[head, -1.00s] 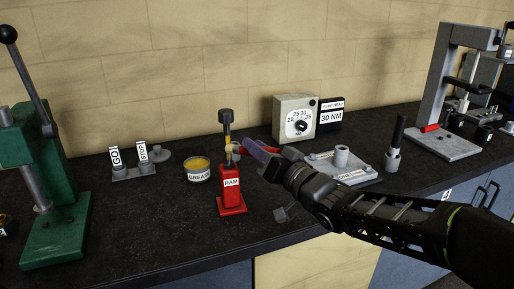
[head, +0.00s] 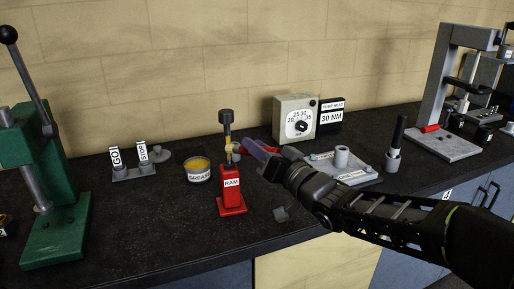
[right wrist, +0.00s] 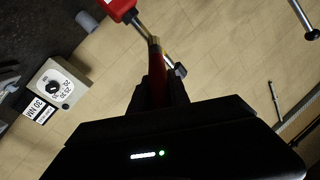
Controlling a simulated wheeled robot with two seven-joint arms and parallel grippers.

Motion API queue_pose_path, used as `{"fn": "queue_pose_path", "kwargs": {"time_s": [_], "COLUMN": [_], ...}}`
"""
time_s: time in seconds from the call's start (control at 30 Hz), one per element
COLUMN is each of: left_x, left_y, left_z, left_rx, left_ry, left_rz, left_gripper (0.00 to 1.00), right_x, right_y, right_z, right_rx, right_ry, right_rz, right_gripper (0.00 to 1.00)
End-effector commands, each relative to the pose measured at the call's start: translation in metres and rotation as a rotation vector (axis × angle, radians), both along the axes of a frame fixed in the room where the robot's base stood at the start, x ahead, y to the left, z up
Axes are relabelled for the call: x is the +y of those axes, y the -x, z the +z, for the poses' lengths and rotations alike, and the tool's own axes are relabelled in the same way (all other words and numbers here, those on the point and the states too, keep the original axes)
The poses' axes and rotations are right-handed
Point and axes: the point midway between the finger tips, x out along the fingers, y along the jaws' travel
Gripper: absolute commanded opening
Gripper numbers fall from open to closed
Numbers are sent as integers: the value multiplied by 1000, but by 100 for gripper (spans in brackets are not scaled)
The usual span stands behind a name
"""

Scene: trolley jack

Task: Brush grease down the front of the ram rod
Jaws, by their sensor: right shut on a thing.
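The red ram (head: 232,187), labelled RAM, stands upright on the bench. Its rod (head: 227,131) rises from the top to a dark cap, with yellow on its lower part. My right gripper (head: 262,157) is to the right of the rod, shut on a red-handled brush (right wrist: 157,76). The brush's tip end meets or nearly meets the rod; I cannot tell if it touches. In the right wrist view the ram (right wrist: 119,7) is at the top, with the rod (right wrist: 169,57) passing behind the brush. The grease tin (head: 198,170), with yellow grease, is left of the ram. My left gripper is out of view.
A green press (head: 50,190) stands at the left. A torque dial box (head: 294,120) is at the back. A grey plate (head: 345,170) lies behind my right arm. The bench front left of the ram is clear.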

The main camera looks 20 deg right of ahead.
Motion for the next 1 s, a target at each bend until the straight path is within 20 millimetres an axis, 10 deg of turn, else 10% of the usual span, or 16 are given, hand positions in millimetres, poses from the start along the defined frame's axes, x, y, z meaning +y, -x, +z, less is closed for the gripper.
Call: {"fn": "queue_pose_path", "kwargs": {"time_s": [1.0], "left_x": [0], "left_y": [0], "left_z": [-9], "left_rx": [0], "left_ry": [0], "left_rz": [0], "left_gripper": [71], "right_x": [0], "right_y": [-1], "right_z": [-8], "right_rx": [0], "right_ry": [0], "right_rz": [0], "right_gripper": [0]}}
